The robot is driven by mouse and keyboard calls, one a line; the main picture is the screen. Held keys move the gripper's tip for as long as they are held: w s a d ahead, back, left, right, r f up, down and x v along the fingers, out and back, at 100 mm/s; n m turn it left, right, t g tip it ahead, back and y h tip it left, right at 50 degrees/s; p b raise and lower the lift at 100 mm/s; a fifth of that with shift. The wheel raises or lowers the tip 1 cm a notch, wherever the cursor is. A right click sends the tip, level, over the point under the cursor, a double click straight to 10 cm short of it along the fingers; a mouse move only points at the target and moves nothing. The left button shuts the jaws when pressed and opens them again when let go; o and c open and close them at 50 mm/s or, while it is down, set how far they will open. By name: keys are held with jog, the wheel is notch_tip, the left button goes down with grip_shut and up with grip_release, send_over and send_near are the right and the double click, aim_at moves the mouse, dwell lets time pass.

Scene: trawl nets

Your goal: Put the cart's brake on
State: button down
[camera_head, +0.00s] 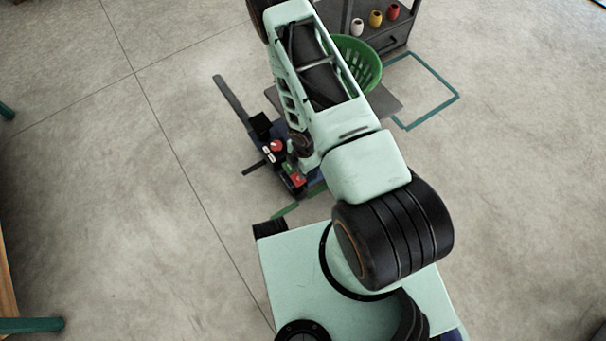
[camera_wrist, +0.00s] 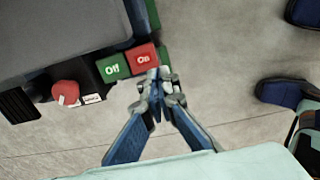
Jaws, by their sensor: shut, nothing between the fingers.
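The cart (camera_wrist: 62,28) is a dark platform at the upper left of the wrist view. On its near edge are a green pad marked "Off" (camera_wrist: 112,68) and a red pad marked "On" (camera_wrist: 143,58). A red knob (camera_wrist: 66,92) with small white labels sits left of them. My gripper (camera_wrist: 156,80) is shut and empty, with its tips at the lower right edge of the red pad. I cannot tell whether they touch it. In the head view, my arm hides much of the cart, but the red pad (camera_head: 298,180) and red knob (camera_head: 276,146) show.
A green basket (camera_head: 372,68) stands behind my arm in the head view. A dark shelf (camera_head: 345,18) with several coloured spools is beyond it. Green tape (camera_head: 441,105) marks a rectangle on the floor. Bare concrete lies open left and right.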

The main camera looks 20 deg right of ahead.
jog(key=shift+s+d+r+p, duration=0.1)
jog(key=shift+s+r+p, duration=0.15)
jog(key=shift+r, duration=0.85)
jog(key=shift+s+d+r+p, duration=0.1)
jog(key=shift+s+r+p, duration=0.1)
jog(key=shift+r, duration=0.9)
